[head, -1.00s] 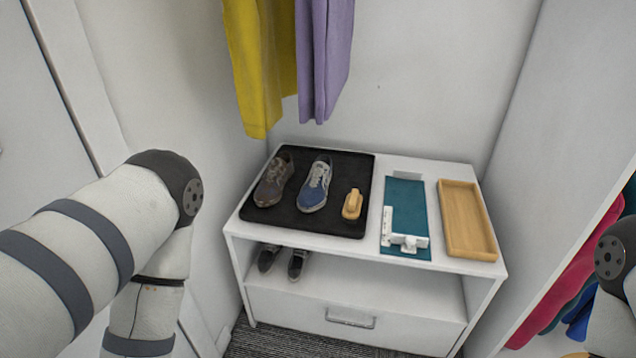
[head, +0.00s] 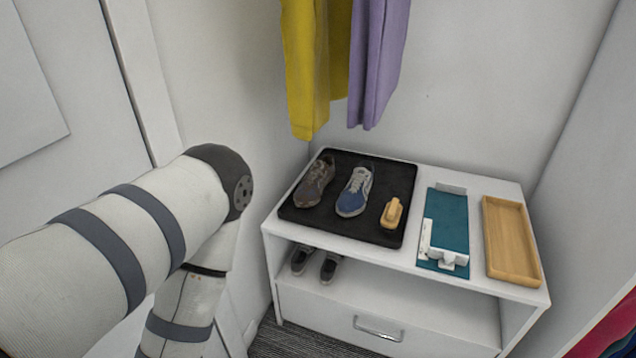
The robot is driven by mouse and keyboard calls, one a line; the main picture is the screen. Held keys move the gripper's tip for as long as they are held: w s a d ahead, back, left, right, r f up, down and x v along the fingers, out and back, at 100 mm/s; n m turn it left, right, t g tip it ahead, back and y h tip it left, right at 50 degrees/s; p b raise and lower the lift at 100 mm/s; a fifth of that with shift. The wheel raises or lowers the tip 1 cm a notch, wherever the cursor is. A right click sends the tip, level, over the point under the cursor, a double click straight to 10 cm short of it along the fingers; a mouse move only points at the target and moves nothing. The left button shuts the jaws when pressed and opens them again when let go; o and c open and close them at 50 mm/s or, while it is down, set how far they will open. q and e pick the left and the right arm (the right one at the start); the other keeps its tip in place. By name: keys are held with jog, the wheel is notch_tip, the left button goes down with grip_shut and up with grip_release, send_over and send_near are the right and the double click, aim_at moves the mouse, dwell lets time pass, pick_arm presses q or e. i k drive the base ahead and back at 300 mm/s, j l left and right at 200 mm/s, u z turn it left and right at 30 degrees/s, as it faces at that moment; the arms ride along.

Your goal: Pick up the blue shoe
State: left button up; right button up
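The blue shoe (head: 354,192), with grey upper parts and a white sole edge, sits on a black mat (head: 345,225) on top of a white cabinet (head: 290,238). A brown shoe (head: 315,182) stands just left of it, and a tan wooden brush (head: 391,212) lies to its right. My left arm comes in from the left and bends down left of the cabinet, apart from the shoe. Its gripper is out of the picture. My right arm and gripper are not in view.
A teal mat (head: 447,218) with white items and an empty wooden tray (head: 510,240) lie right of the black mat. Dark shoes (head: 328,267) stand on the lower shelf. Yellow (head: 310,70) and purple (head: 378,60) garments hang above the cabinet's back.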

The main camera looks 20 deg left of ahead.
aim_at(308, 193)
jog(key=i+l+u, duration=0.3)
jog(key=i, duration=0.35)
jog(key=i+l+u, duration=0.35)
jog(key=i+l, duration=0.25)
jog(key=l, duration=0.1)
